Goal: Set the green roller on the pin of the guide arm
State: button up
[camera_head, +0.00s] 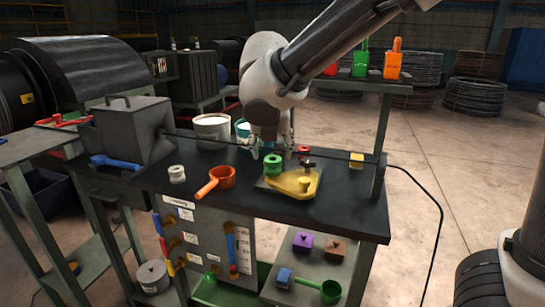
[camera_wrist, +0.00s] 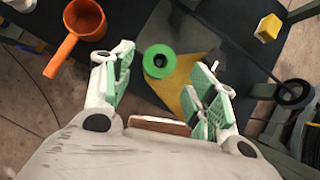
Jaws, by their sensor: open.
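The green roller (camera_head: 273,167) is a spool shape standing upright at the back left of the yellow guide arm (camera_head: 300,190). A short yellow pin (camera_head: 304,184) stands up near the guide arm's front. From above, the roller (camera_wrist: 150,67) shows a dark centre hole, with the guide arm (camera_wrist: 178,82) beside and partly under it; I cannot tell what it rests on. My gripper (camera_head: 272,150) is open and empty, just above and behind the roller. In the wrist view my gripper (camera_wrist: 160,68) has its fingers on either side of the roller, apart from it. The pin is not clear there.
An orange ladle (camera_head: 220,178) and a white spool (camera_head: 177,174) lie to the left. A black knob (camera_head: 308,163) stands right behind the guide arm. A yellow block (camera_head: 356,160) sits at the right, near the shelf post. A dark cable crosses the bench behind the roller.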

jog(key=v, duration=0.6)
jog(key=s+d+m+g, duration=0.2)
jog(key=d+m, duration=1.2)
jog(key=d, duration=0.7)
jog(key=s+d+f+m, duration=0.3)
jog(key=s+d+m, duration=1.1)
jog(key=m, duration=0.7)
jog(key=shift+s+d+f+y, duration=0.2)
jog(key=shift+s+d+y, duration=0.1)
jog(key=shift+s, duration=0.25)
